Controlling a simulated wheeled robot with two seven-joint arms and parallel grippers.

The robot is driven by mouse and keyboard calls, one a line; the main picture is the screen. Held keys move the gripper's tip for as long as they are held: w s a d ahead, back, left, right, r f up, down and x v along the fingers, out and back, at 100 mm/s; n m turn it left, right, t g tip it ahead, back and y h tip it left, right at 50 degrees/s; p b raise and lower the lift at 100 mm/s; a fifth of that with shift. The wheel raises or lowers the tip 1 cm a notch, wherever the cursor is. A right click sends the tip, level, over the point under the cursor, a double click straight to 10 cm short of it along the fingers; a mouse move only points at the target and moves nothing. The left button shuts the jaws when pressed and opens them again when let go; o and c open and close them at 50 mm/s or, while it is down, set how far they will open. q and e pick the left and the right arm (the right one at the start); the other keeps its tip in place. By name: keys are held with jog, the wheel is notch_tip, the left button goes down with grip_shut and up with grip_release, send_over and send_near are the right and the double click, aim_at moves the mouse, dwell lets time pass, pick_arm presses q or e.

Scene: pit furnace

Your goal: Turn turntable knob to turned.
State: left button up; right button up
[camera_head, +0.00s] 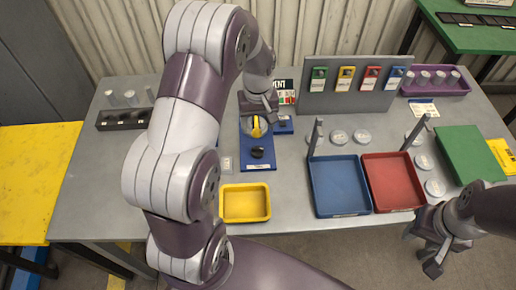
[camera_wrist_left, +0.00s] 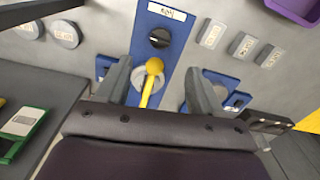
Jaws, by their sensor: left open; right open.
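A blue panel (camera_head: 257,166) lies on the grey table and carries a yellow handle (camera_head: 256,128) on a pale round disc. A dark round knob (camera_head: 257,152) sits nearer the front edge of the same panel. In the left wrist view the yellow ball-ended handle (camera_wrist_left: 153,68) stands on the grey disc, with the dark knob (camera_wrist_left: 159,38) beyond it. My left gripper (camera_head: 262,114) is open above the panel. Its two fingers (camera_wrist_left: 157,78) stand on either side of the yellow handle, apparently apart from it. My right gripper (camera_head: 435,252) is open and empty beyond the table's front edge.
A yellow tray (camera_head: 245,217), a blue tray (camera_head: 314,195) and a red tray (camera_head: 369,190) stand along the front. A grey rack (camera_head: 350,102) with coloured tags stands behind. A dark block (camera_head: 112,127) with cylinders is at left.

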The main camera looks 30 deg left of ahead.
pick_arm(q)
jog(key=f, duration=0.1)
jog(key=p, duration=0.1)
send_over(257, 150)
notch_tip(257, 150, down, 6)
jog(key=shift+s, duration=0.1)
jog(key=f, duration=0.5)
jog(key=shift+w+d+f+p, duration=0.15)
jog(key=shift+w+d+p, duration=0.05)
jog(key=shift+w+p, duration=0.1)
jog(key=shift+f, duration=0.15)
jog(key=shift+s+a, duration=0.15)
pick_arm(e)
jog(key=shift+r, duration=0.85)
